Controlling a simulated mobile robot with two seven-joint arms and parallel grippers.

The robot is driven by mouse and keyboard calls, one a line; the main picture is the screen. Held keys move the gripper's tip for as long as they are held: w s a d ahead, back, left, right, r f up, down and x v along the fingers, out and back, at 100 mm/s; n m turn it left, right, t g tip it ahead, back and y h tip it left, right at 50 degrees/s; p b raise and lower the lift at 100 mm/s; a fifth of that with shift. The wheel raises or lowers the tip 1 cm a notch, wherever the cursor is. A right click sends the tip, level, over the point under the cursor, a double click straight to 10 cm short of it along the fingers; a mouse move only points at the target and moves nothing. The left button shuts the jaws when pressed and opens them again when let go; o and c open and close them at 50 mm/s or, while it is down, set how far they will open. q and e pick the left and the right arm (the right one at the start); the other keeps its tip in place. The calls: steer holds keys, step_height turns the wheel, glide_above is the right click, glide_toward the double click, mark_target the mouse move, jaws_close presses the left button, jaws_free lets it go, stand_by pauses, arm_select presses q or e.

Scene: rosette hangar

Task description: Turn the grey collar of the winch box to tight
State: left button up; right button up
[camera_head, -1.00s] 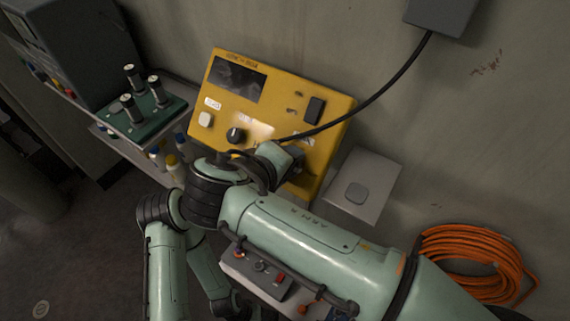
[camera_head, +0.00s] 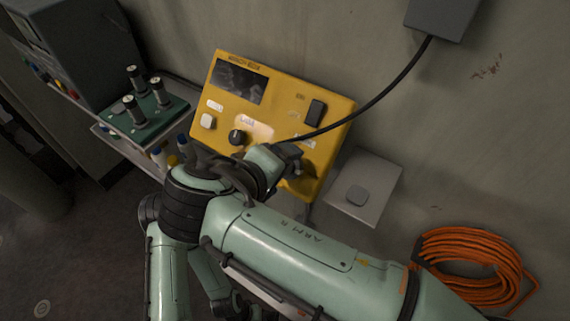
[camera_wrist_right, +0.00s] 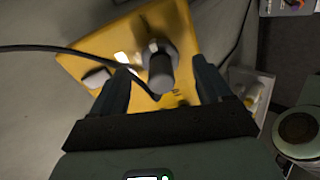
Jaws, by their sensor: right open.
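The yellow winch box (camera_head: 223,121) leans by the wall in the head view, with a dark screen, a black knob (camera_head: 237,137), a white button and a black switch. In the right wrist view its yellow face (camera_wrist_right: 97,42) fills the upper middle. The grey collar (camera_wrist_right: 155,47) sits on that face, around the base of a dark cylindrical plug (camera_wrist_right: 160,75). My right gripper (camera_wrist_right: 160,82) is open, its fingers on either side of the plug with gaps showing. In the head view, my right wrist hides the collar. My left gripper does not show clearly.
A black cable (camera_head: 375,98) runs from the wall box (camera_head: 440,15) to the winch box. A green block with dark posts (camera_head: 146,124) stands left. A grey plate (camera_head: 378,178) is right of the winch box, and an orange cable coil (camera_head: 470,262) lies lower right.

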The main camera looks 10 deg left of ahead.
steer(key=p+v, duration=0.1)
steer(key=v, duration=0.9)
